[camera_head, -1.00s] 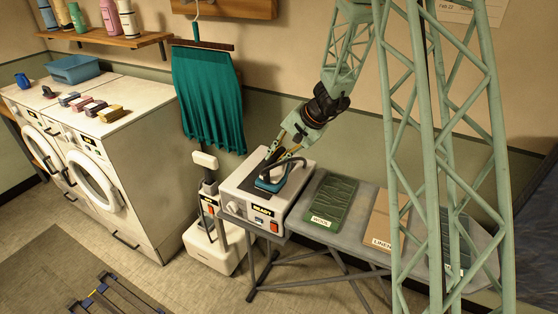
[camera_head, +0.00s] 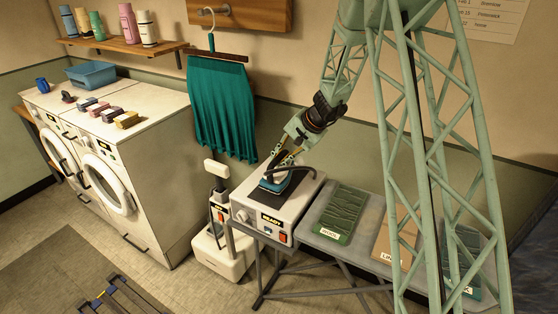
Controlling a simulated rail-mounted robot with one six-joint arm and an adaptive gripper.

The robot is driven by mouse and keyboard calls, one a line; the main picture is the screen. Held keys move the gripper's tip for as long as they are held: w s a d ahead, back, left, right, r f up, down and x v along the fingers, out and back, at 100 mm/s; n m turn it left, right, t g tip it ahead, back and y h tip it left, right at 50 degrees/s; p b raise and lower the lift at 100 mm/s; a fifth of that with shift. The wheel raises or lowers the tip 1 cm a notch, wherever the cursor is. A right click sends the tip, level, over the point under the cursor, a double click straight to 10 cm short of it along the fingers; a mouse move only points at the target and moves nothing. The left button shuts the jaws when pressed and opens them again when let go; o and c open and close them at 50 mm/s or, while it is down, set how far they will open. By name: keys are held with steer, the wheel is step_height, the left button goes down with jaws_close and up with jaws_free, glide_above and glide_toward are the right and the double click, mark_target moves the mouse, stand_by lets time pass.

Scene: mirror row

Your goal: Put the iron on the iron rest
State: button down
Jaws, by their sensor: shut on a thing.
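The blue iron (camera_head: 272,186) with a dark looped handle is in the head view, over the top of the white box-shaped iron rest (camera_head: 299,203). The rest has a dark strip on top, a knob and a READY label on its front. My gripper (camera_head: 279,164) reaches down from the upper right and is shut on the iron. The fingertips are partly hidden by the handle. I cannot tell whether the iron's sole touches the rest or hangs just above it.
The rest stands at the left end of a grey ironing board (camera_head: 311,213). A green wool pad (camera_head: 347,211) and a tan linen pad (camera_head: 384,243) lie to its right. A white upright appliance (camera_head: 222,254) stands left, below a hanging teal cloth (camera_head: 223,110). Washing machines (camera_head: 160,160) are farther left.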

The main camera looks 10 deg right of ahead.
mark_target(278, 173)
steer(key=shift+w+r, duration=0.1)
steer(key=shift+w, duration=0.4)
steer(key=shift+f, duration=1.85)
steer(key=shift+f, duration=0.1)
steer(key=c, duration=2.6)
jaws_free()
steer(key=shift+o, duration=0.2)
steer(key=shift+s, duration=0.1)
steer(key=shift+s+d+r, duration=0.1)
steer(key=shift+d+r, duration=0.1)
steer(key=shift+r, duration=0.35)
steer(key=v, duration=1.1)
